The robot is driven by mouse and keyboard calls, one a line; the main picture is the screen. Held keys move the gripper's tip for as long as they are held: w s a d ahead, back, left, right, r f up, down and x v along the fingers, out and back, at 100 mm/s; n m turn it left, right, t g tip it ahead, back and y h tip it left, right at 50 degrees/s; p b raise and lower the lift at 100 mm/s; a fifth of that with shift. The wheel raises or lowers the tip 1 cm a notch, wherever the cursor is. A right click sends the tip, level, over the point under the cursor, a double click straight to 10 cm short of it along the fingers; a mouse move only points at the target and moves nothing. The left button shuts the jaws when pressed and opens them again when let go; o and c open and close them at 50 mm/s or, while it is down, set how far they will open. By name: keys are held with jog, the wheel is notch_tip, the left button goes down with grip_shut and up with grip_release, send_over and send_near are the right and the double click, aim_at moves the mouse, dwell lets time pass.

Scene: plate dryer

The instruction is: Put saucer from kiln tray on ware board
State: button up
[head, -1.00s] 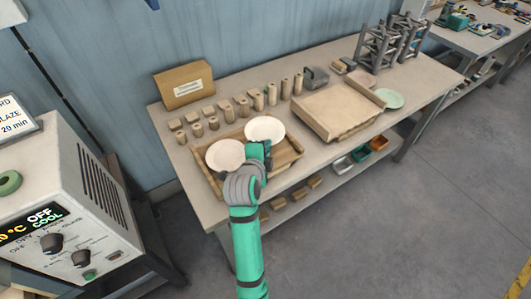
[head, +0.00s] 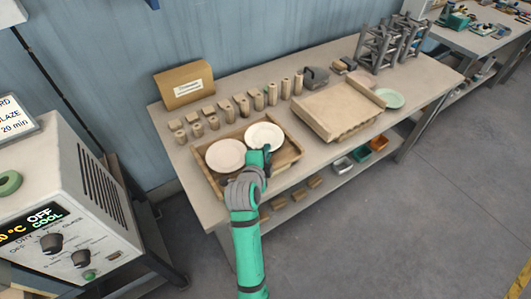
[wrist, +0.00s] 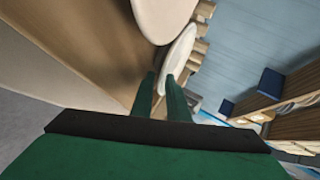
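Two round cream saucers show at the wooden tray (head: 213,183) on the left end of the table. The left saucer (head: 225,155) lies in the tray. The right saucer (head: 262,134) is at the tray's right part; whether it rests on the tray floor is unclear. My gripper (head: 266,152) is at this saucer's near right edge. In the wrist view, my gripper's two fingers (wrist: 162,90) are close together with the right saucer's rim (wrist: 181,52) between them, seen nearly edge-on. The other saucer (wrist: 165,14) is beside it. The fingertips are partly hidden.
A wide, raised wooden board (head: 330,108) stands to the right, with a green saucer (head: 389,98) beyond it. Small wooden cylinders and blocks (head: 258,101) line the back, near a cardboard box (head: 184,86). Grey racks (head: 380,45) stand farther right.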

jog(key=v, duration=1.2)
jog(key=s+d+f+n+y, duration=0.2)
jog(key=s+d+f+n, duration=0.1)
jog(key=s+f+n, duration=0.85)
jog(key=s+d+r+n+t, duration=0.1)
jog(key=s+n, duration=0.2)
jog(key=s, duration=0.9)
jog(key=s+d+r+n+t, duration=0.1)
jog(key=s+n, duration=0.2)
jog(key=s, duration=0.8)
jog(key=shift+s+d+r+t, duration=0.2)
jog(key=shift+s+t, duration=0.1)
jog(key=shift+s, duration=0.1)
jog(key=shift+n, duration=0.25)
